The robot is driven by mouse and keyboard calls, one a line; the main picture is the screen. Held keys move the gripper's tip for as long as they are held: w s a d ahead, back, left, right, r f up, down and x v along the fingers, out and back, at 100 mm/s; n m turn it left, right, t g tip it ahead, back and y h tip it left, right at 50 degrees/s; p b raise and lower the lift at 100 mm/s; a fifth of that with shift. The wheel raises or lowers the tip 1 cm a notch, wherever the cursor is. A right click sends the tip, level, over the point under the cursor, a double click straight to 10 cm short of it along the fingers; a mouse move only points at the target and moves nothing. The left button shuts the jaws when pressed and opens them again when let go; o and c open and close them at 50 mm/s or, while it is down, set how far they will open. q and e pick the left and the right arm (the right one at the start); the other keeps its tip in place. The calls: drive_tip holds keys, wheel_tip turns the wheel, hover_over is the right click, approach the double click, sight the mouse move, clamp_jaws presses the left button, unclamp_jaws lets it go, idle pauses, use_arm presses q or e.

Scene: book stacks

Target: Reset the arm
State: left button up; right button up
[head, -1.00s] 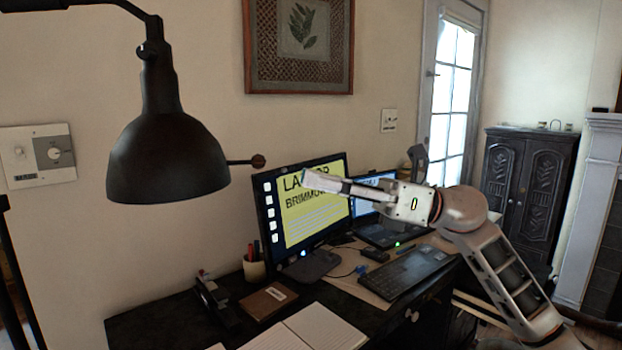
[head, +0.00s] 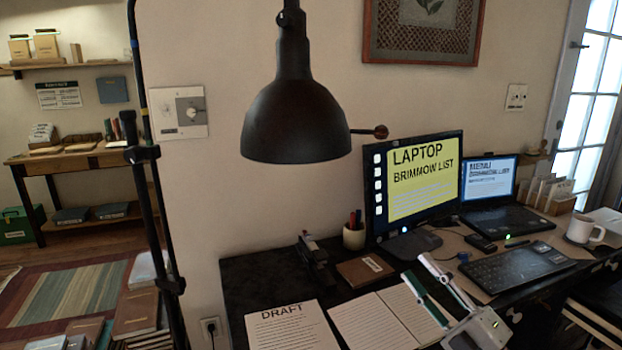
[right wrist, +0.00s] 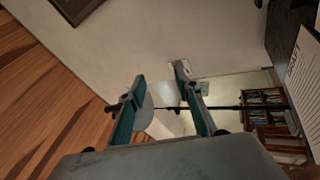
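My right gripper (head: 417,267) is at the lower right of the head view, over the desk near the open notebook (head: 402,313). Its two fingers are apart with nothing between them. In the right wrist view the same gripper (right wrist: 160,75) shows both fingers spread and empty, with wall and floor beyond. Most of my right arm is outside the head view. My left gripper is in neither current view.
The black desk (head: 262,272) holds a monitor (head: 420,185), a laptop (head: 500,218), a keyboard (head: 517,268), a white mug (head: 583,230) and a DRAFT sheet (head: 290,328). A black lamp (head: 295,125) hangs over it. Floor with a rug (head: 70,295) lies left.

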drive_tip(key=s+f+m+g+h, duration=0.25)
drive_tip(key=s+f+m, duration=0.25)
drive_tip(key=f, duration=0.6)
drive_tip(key=s+f+m+g+h, duration=0.1)
drive_tip(key=s+f+m+h, duration=0.35)
drive_tip(key=f, duration=0.55)
drive_tip(key=s+f+m+g+h, duration=0.2)
drive_tip(key=s+f+m, duration=0.4)
drive_tip(key=f, duration=0.5)
use_arm(q)
drive_tip(key=shift+s+d+r+p, duration=0.1)
drive_tip(key=shift+s+r+p, duration=0.1)
drive_tip(key=shift+p, duration=0.15)
use_arm(e)
drive_tip(key=s+a+f+m+g+h, duration=0.1)
drive_tip(key=s+f+m+g, duration=0.2)
drive_tip(key=s+f, duration=0.5)
drive_tip(key=shift+s+a+f, duration=0.15)
drive_tip(key=shift+s+a, duration=0.25)
drive_tip(key=shift+s, duration=0.55)
use_arm(q)
drive_tip(key=shift+c, duration=0.4)
